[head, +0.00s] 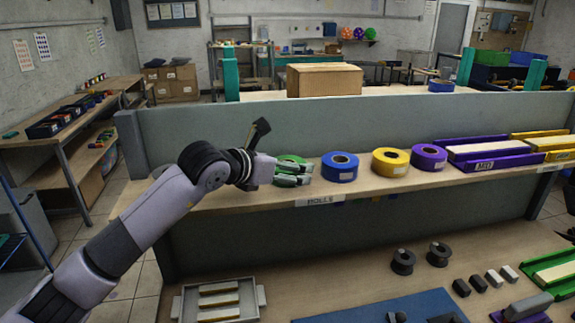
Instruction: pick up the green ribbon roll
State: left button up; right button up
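The green ribbon roll (291,159) lies on the shelf, at the left end of the row of rolls. My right gripper is not in view.
To the right on the shelf (240,200) are a blue roll (340,174), a yellow roll (376,164) and a purple roll (428,157). A purple tray (495,162) lies beyond. A grey back panel (400,118) rises behind. A grey tray (247,312) sits below.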

pick_arm(q)
jog(key=shift+s+a, duration=0.1)
jog(key=shift+c, duration=0.7)
jog(key=c, duration=1.2)
jog(key=shift+o, duration=0.2)
jog(key=shift+r, duration=0.15)
